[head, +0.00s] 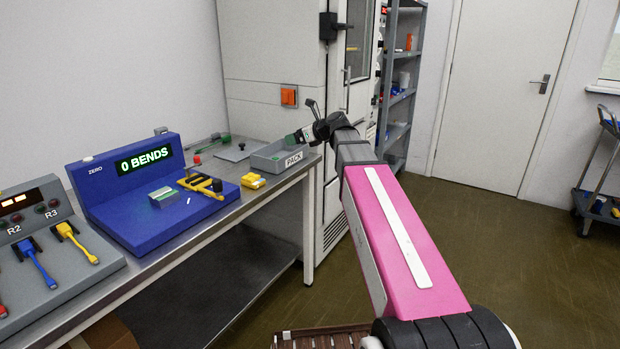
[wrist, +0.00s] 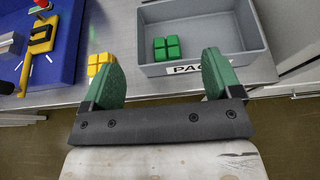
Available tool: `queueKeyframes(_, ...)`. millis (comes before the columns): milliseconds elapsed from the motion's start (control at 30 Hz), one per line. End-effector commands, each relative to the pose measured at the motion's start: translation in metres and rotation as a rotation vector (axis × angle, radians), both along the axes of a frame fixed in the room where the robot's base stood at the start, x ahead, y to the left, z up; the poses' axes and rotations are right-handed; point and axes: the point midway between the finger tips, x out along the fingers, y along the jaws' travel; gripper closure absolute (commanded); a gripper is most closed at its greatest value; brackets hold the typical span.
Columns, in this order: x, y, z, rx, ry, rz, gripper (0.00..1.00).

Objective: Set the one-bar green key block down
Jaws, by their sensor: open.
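A green key block (wrist: 166,48) with a top split into four raised pads sits on the floor of the grey tray (wrist: 255,62), near its front wall. No bar marking can be made out on it. My gripper (wrist: 161,75) is open and empty, its two green fingers apart from the block, one on either side of it in the picture, above the tray's front edge. In the head view my gripper (head: 296,138) is over the tray labelled PACK (head: 259,163). The block is hidden by the tray wall in the head view.
A yellow block (head: 253,181) stands on the metal bench (head: 222,222) left of the tray. A blue tester (head: 125,185) reading "0 BENDS" holds a grey-green block (head: 163,197) and a yellow lever part (head: 205,185). A cabinet (head: 265,60) rises behind the bench.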

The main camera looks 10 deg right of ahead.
Motion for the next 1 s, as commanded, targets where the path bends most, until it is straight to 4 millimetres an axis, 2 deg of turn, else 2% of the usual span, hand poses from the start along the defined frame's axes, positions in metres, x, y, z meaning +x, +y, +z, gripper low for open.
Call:
queueKeyframes(67, -0.001, 0.000, -0.001, -0.006, -0.003, 0.002, 0.16)
queueKeyframes(167, -0.005, -0.002, -0.015, -0.057, -0.022, 0.023, 0.16)
queueKeyframes(267, -0.016, -0.006, -0.046, -0.177, -0.066, 0.075, 0.16)
queueKeyframes(467, -0.054, -0.025, -0.138, -0.558, -0.205, 0.310, 0.16)
queueKeyframes(600, -0.091, -0.043, -0.205, -0.829, -0.302, 0.564, 0.16)
queueKeyframes(800, -0.154, -0.074, -0.288, -1.133, -0.431, 1.027, 0.16)
queueKeyframes(900, -0.187, -0.091, -0.322, -1.230, -0.490, 1.288, 0.16)
queueKeyframes(1000, -0.216, -0.107, -0.347, -1.282, -0.542, 1.531, 0.16)
